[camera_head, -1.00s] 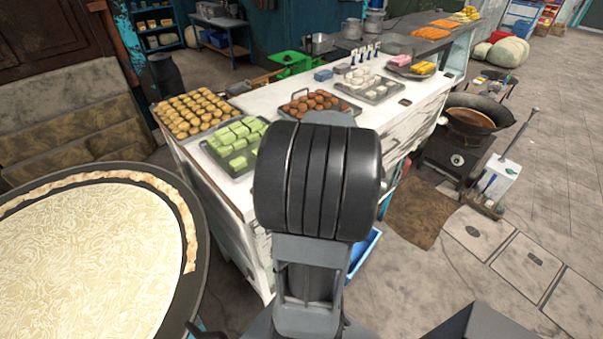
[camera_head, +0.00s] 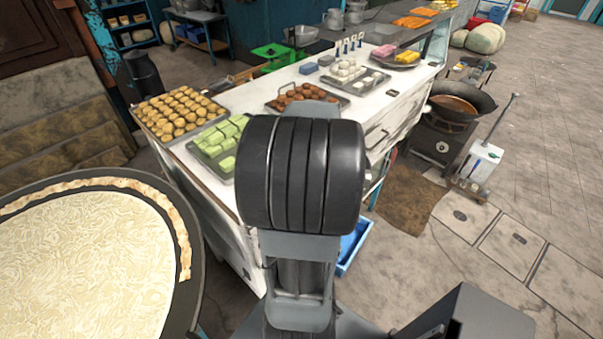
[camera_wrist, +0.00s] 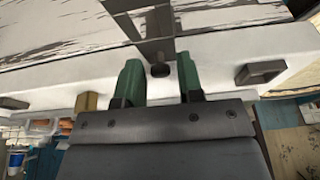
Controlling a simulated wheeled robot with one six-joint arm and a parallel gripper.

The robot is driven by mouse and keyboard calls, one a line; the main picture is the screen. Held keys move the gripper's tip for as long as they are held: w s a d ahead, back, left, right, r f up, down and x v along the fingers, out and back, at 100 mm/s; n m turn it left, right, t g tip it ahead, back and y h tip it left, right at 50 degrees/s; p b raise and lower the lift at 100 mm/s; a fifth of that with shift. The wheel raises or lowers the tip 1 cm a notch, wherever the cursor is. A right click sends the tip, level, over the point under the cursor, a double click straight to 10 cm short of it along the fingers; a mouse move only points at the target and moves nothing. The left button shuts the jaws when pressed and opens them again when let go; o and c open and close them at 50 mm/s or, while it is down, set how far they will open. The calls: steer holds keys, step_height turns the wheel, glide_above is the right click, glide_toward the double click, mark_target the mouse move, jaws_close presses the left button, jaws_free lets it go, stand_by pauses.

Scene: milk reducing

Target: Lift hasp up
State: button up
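In the wrist view, my gripper (camera_wrist: 158,63) has two green fingers standing apart, with a gap between them. A small dark metal piece (camera_wrist: 160,71), which looks like part of the hasp, shows in that gap against a white edge. A grey metal strip (camera_wrist: 153,22) lies beyond it on the worn white surface. I cannot tell whether either finger touches the dark piece. In the head view, my own arm hides the gripper and the hasp.
A long white counter (camera_head: 238,292) carries several trays of sweets. A large round pan (camera_head: 197,300) is at the left. A blue bin (camera_head: 352,250) sits low beside the counter. A wok (camera_head: 470,98) on a stove stands at the right. Floor at the lower right is clear.

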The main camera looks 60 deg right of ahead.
steer(key=shift+o, duration=0.9)
steer(key=shift+r, duration=0.25)
steer(key=s+a+b, duration=0.1)
steer(key=s+b, duration=0.1)
steer(key=s, duration=1)
steer(key=shift+s+a+r, duration=0.15)
steer(key=shift+a+r, duration=0.05)
steer(key=shift+r, duration=0.15)
